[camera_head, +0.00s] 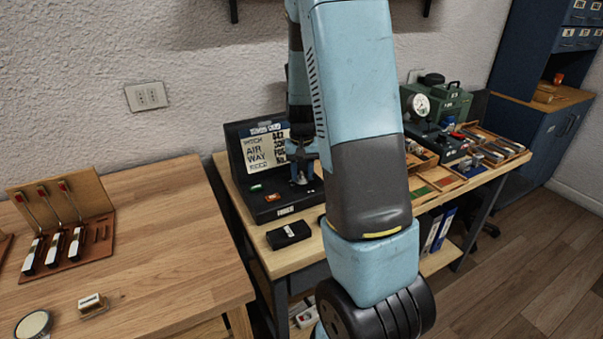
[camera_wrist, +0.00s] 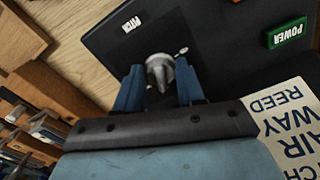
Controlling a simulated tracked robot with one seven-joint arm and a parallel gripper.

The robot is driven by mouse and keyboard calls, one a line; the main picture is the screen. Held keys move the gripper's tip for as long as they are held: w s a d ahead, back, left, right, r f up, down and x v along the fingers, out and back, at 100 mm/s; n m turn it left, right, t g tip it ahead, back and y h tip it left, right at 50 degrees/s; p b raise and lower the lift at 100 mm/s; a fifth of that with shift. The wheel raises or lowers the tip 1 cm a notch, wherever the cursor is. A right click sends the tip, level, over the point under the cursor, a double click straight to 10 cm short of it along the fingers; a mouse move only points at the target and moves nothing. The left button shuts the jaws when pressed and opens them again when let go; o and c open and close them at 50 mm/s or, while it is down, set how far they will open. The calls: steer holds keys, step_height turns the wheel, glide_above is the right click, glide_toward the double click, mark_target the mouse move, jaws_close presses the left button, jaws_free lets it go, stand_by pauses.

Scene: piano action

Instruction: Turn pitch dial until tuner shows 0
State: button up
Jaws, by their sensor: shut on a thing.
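The black tuner (camera_head: 275,208) stands on the bench against the wall, with a lit panel strip (camera_head: 266,129) on its upright back; I cannot read a number there. The pitch dial (camera_wrist: 160,70) is a grey knob on the tuner's dark face, next to a small white PITCH label (camera_wrist: 131,24). My gripper (camera_wrist: 159,86) is shut on the dial, with one blue finger on each side of it. In the head view my gripper (camera_head: 301,172) is over the tuner's right part, and the dial is hidden there.
A green POWER button (camera_wrist: 287,34) is on the tuner face. A white AIR WAY REED sign (camera_head: 264,152) is on its back panel. A black box (camera_head: 288,234) lies in front. A gauge device (camera_head: 418,106) and trays stand to the right. A wooden table (camera_head: 150,250) is at left.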

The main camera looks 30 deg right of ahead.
mark_target(302, 174)
steer(key=o, duration=1)
steer(key=shift+r, duration=0.1)
step_height(302, 174, up, 14)
steer(key=shift+f, duration=0.25)
steer(key=s+a+r+n+t, duration=0.1)
steer(key=s+a+r+t, duration=0.1)
steer(key=s, duration=0.5)
steer(key=s+a+r+n+t, duration=0.1)
steer(key=s+a+r, duration=0.4)
steer(key=s, duration=0.3)
steer(key=s+a+r+n+t, duration=0.2)
steer(key=s+a+r, duration=0.2)
steer(key=s, duration=0.4)
steer(key=shift+s+a+r+t, duration=0.1)
steer(key=shift+a+r+t, duration=0.05)
steer(key=shift+a, duration=0.3)
steer(key=shift+s+a+r+t, duration=0.1)
steer(key=shift+a+t, duration=0.05)
steer(key=shift+a, duration=0.25)
